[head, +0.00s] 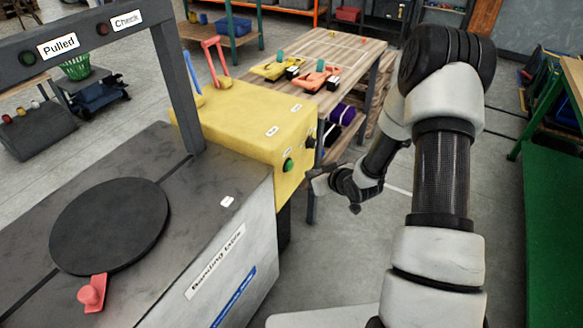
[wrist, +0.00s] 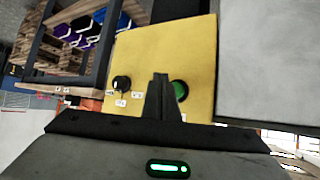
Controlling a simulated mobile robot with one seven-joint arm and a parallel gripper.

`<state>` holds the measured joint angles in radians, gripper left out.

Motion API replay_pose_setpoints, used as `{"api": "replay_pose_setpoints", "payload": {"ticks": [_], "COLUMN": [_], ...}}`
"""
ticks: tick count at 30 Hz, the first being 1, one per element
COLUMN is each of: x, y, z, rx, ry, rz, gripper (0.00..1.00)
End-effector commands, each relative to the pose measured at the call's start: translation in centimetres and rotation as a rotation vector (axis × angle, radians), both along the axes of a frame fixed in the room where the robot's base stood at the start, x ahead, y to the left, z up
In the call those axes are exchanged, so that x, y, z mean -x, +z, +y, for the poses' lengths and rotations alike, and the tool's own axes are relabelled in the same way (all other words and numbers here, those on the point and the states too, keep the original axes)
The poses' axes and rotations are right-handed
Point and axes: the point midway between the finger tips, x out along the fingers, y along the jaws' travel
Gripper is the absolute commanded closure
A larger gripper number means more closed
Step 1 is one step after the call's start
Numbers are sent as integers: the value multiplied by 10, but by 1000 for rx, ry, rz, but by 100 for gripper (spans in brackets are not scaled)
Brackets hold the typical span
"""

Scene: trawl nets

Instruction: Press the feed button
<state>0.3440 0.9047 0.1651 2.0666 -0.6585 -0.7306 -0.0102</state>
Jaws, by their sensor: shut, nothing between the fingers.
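A yellow machine box (head: 250,120) stands at the end of the grey bench. On its right-hand face is a round green button (head: 288,165), with a dark knob (head: 310,142) beside it. The labels are too small to read, so I cannot tell from them which control is feed. My gripper (head: 316,178) is just right of that face, apart from it in the head view. In the wrist view my shut, empty fingers (wrist: 160,80) point at the yellow face. The green button (wrist: 180,91) shows just right of them, partly hidden; the knob (wrist: 121,83) is to their left.
The grey bench (head: 230,235) carries a black disc (head: 110,226) with a red lever (head: 93,292), under a dark frame (head: 85,35). A wooden table (head: 345,60) with yellow and orange tools stands behind the box. Open floor (head: 325,265) lies below my arm.

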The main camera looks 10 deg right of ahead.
Motion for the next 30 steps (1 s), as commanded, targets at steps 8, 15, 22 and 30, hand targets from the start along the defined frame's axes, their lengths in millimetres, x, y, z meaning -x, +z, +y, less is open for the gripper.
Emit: {"api": "replay_pose_setpoints", "payload": {"ticks": [8, 15, 22, 30], "x": [-16, -19, -19, -19], "y": [-1, 0, 0, 0], "z": [23, 26, 26, 26], "rx": [0, 0, 0, 0], "ry": [1, -1, -1, -1], "rz": [0, 1, 1, 1], "gripper": [100, 100, 100, 100]}}
